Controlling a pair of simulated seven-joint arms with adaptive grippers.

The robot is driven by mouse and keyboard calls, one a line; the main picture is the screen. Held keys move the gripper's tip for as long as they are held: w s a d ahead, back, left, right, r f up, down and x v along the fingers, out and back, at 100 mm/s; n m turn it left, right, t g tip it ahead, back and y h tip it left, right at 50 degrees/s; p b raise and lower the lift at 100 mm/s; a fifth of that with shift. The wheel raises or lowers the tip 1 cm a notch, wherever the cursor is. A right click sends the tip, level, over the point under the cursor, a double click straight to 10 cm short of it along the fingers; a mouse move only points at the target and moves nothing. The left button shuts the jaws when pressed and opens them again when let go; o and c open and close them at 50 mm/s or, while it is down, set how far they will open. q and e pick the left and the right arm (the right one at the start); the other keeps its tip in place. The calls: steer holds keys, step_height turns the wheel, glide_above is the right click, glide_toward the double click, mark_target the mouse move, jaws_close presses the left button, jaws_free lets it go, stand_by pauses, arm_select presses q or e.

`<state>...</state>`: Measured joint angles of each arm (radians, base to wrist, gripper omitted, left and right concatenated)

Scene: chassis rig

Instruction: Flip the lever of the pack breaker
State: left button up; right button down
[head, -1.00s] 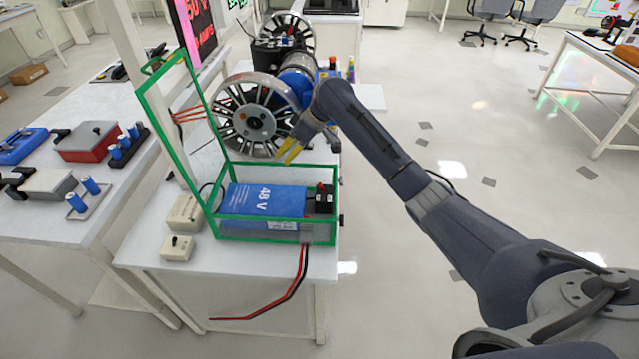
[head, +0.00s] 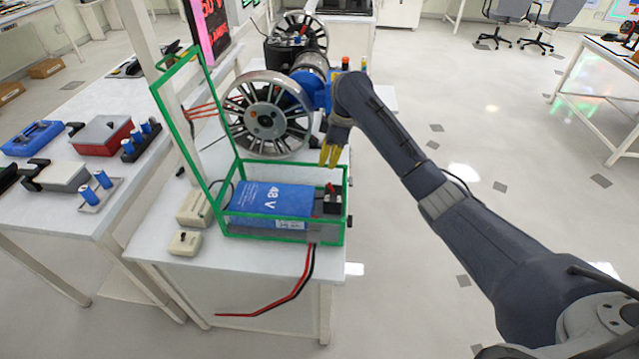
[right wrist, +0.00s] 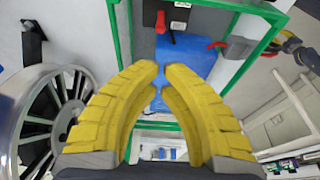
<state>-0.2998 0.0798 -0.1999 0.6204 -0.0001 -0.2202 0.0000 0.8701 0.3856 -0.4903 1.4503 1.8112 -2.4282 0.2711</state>
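The pack breaker (head: 332,205) is a small black block at the right end of the green-framed battery box. Its red lever (head: 330,188) stands up at the top of the block. The blue 48 V pack (head: 272,200) lies beside the breaker. My right gripper (head: 329,165) is above the box's far right corner, pointing down, apart from the lever. Its yellow fingertips (right wrist: 161,72) are nearly together, with nothing between them.
A spoked wheel (head: 266,118) stands behind the box, close to the gripper's left. The box's green lid frame (head: 212,105) stands open at the left. Red and black cables (head: 290,295) hang over the table's front. Open floor lies to the right.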

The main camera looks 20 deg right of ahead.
mark_target(331, 188)
steer(key=shift+x, duration=5)
steer(key=shift+a, duration=0.1)
